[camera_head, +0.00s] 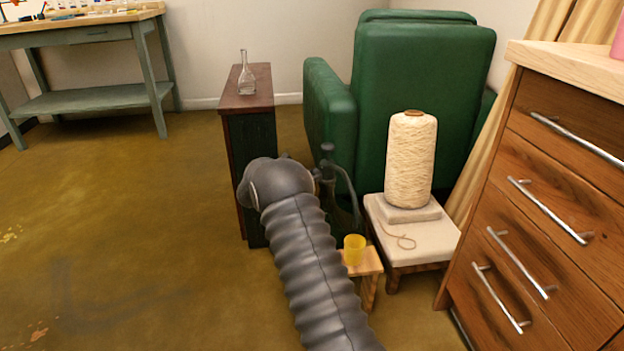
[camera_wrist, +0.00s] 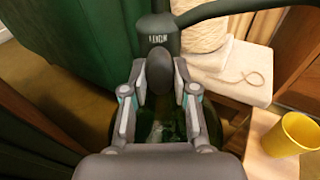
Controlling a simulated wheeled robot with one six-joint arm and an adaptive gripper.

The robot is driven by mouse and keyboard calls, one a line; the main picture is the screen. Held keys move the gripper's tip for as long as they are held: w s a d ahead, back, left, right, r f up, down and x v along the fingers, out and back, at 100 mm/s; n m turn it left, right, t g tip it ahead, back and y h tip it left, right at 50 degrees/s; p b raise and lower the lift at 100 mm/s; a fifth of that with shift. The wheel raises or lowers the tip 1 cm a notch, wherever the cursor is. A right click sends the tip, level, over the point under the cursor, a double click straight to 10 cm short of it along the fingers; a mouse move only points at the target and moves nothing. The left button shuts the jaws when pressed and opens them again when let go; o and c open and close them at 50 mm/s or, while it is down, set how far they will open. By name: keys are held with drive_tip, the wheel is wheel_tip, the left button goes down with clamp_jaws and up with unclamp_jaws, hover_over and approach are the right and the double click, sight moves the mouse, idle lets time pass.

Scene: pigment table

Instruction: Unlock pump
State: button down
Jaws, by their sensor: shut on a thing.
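The dark pump (camera_wrist: 158,27) has small pale lettering on its head, too small to read surely. A long curved spout or handle (camera_wrist: 235,8) runs from it to the upper right. My gripper (camera_wrist: 159,73) is shut on a dark rounded part of the pump below the lettering, with one finger on each side. In the head view the pump (camera_head: 327,150) shows behind my arm, its curved part (camera_head: 350,185) bending down to the right. My arm hides the rest of the pump and the gripper there.
A yellow cup (camera_head: 354,249) stands on a small wooden stool (camera_head: 370,265), right of the pump. A thread cone (camera_head: 411,160) stands on a pale-topped stool (camera_head: 415,241). A green armchair (camera_head: 425,80) is behind; a dark narrow cabinet (camera_head: 246,100) bears a glass bottle (camera_head: 247,75).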

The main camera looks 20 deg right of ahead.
idle(0.3)
drive_tip(key=c, duration=0.9)
unclamp_jaws()
drive_tip(key=v, duration=1.2)
drive_tip(key=shift+r, duration=0.1)
